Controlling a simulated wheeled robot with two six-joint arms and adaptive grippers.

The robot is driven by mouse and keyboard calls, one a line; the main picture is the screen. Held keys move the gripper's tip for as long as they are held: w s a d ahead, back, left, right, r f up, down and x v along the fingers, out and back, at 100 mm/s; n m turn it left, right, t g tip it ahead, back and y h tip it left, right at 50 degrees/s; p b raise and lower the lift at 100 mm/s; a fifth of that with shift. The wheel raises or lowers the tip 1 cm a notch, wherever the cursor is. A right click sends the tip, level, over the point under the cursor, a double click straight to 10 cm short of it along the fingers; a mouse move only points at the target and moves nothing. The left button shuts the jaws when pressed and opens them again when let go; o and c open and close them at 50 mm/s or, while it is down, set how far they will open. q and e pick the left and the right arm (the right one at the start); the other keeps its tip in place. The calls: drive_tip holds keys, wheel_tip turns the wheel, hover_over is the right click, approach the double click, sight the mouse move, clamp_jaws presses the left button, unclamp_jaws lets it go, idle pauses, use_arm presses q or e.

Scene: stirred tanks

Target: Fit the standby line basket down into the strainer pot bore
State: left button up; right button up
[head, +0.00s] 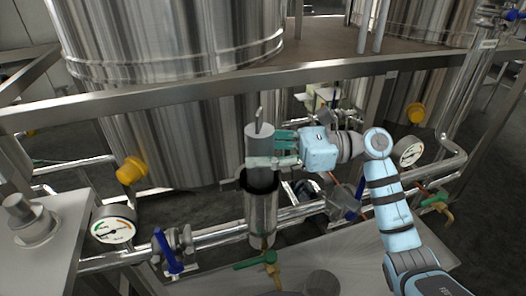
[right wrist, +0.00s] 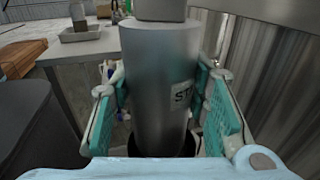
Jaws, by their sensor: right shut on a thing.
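The standby line basket is a grey upright cylinder (head: 259,140) with a thin handle on top. In the right wrist view the basket (right wrist: 158,80) carries a white label, partly readable as "ST". My right gripper (head: 272,150) is shut on its side, with teal pads on both sides of it. The strainer pot (head: 261,218) is a metal cylinder directly below, with a dark open bore (head: 259,183). The basket's lower end is at the bore mouth; I cannot tell how deep it sits. The dark rim also shows in the right wrist view (right wrist: 189,146). My left gripper is not in view.
A steel frame rail (head: 180,95) crosses behind, before large tanks. Pipes with a blue-handled valve (head: 168,252), a green-handled valve (head: 256,260) and a gauge (head: 113,224) surround the pot. A bench (head: 65,215) with a lidded pot (head: 28,220) stands at left.

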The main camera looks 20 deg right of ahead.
use_arm(q)
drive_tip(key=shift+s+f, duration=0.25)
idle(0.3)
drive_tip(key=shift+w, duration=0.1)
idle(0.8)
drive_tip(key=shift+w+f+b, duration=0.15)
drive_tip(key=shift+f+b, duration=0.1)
drive_tip(key=shift+b, duration=0.15)
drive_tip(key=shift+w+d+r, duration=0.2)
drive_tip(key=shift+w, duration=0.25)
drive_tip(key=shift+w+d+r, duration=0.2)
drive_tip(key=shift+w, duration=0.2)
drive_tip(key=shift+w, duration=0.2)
